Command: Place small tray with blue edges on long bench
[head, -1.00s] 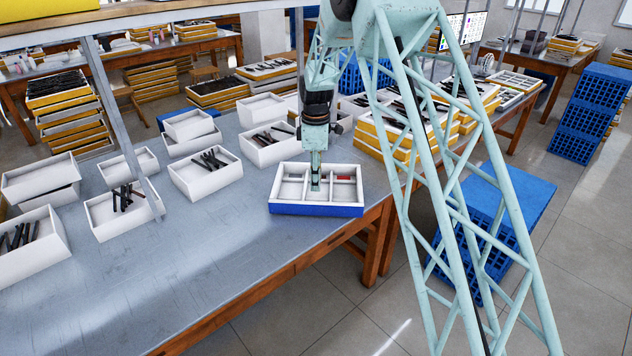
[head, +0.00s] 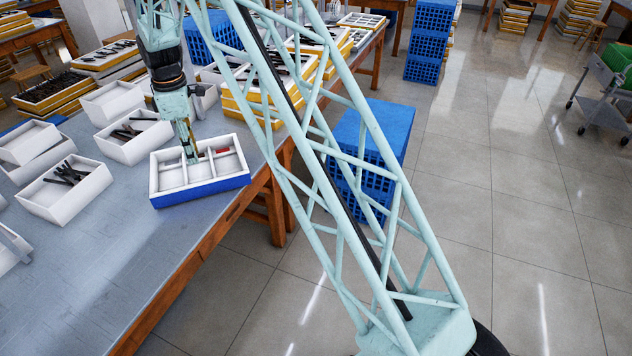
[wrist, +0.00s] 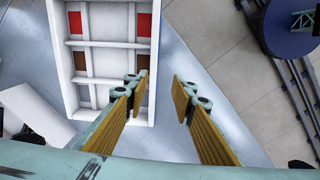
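The small white tray with blue outer sides (head: 215,189) lies at the right end of the long grey bench (head: 110,270), close to its front edge. It has several compartments, some with red or brown pieces. It also shows at upper left in the wrist view (wrist: 110,90). My gripper (head: 193,160) is low over the tray. In the wrist view its two fingers (wrist: 162,90) are spread, with the tray's right wall showing between them and nothing clamped. I cannot tell whether the fingertips touch the tray.
White boxes with dark frames (head: 65,190) stand on the bench to the left. Yellow-edged stacked trays (head: 255,100) are behind the tray. A blue crate (head: 375,130) stands on the floor right of the bench. Open floor lies farther right.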

